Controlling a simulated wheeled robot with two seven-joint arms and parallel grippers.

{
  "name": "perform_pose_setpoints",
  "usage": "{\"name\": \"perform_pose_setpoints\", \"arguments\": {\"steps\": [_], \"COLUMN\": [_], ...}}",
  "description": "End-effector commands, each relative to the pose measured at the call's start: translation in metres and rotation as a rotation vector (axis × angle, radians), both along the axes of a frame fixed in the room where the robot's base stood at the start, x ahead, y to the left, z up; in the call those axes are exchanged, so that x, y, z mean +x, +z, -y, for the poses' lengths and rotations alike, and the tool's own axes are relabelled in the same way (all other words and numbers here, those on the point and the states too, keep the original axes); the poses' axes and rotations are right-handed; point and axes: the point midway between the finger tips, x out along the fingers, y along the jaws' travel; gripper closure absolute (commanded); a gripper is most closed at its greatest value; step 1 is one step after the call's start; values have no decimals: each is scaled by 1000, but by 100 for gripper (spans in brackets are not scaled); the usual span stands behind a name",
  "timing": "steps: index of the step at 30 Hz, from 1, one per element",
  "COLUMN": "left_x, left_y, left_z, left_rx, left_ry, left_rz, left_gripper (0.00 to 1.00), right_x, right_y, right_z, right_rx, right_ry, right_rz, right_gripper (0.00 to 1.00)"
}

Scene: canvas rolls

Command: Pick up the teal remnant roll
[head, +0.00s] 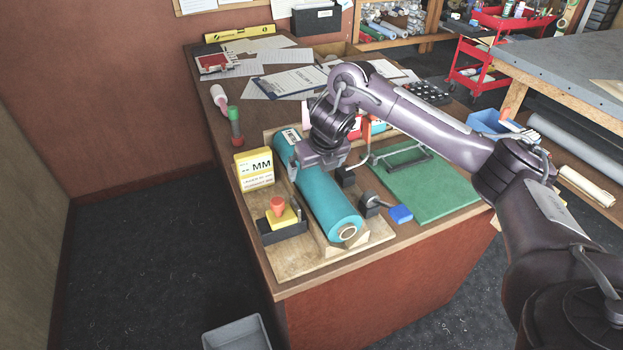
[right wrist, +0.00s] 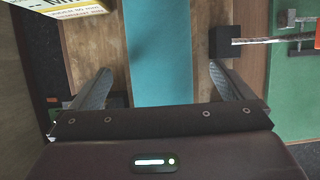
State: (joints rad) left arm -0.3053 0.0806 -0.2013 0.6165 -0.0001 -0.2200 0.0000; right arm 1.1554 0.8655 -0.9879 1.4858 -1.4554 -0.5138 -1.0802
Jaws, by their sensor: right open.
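The teal remnant roll (head: 330,203) lies on a wooden board on the desk, its near end resting at a light wooden block. My right gripper (head: 318,168) is over the roll's upper middle, pointing down. In the right wrist view the teal roll (right wrist: 160,55) runs between the two spread fingers of my right gripper (right wrist: 160,88), with board showing on both sides of it. The gripper is open and the fingers do not appear to touch the roll. Part of the roll is hidden behind the gripper. My left gripper is out of view.
A yellow MM box (head: 254,170) and a stamp on a black-and-yellow base (head: 282,213) stand left of the roll. A blue-handled tool (head: 400,214), black blocks and a green cutting mat (head: 440,185) lie to its right. Papers (head: 290,82) cover the back.

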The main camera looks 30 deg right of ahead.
Motion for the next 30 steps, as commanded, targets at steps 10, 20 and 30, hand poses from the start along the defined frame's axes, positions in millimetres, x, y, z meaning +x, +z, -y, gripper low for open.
{"name": "perform_pose_setpoints", "arguments": {"steps": [10,20,30], "left_x": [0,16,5], "left_y": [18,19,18], "left_z": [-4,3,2], "left_rx": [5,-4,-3], "left_ry": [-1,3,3], "left_rz": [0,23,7], "left_gripper": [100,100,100], "right_x": [19,19,19], "right_y": [-36,-37,-37], "right_z": [0,0,0], "right_rx": [1,0,0], "right_ry": [-1,0,-1], "right_rz": [-3,-2,-1], "right_gripper": [0,16,60]}}
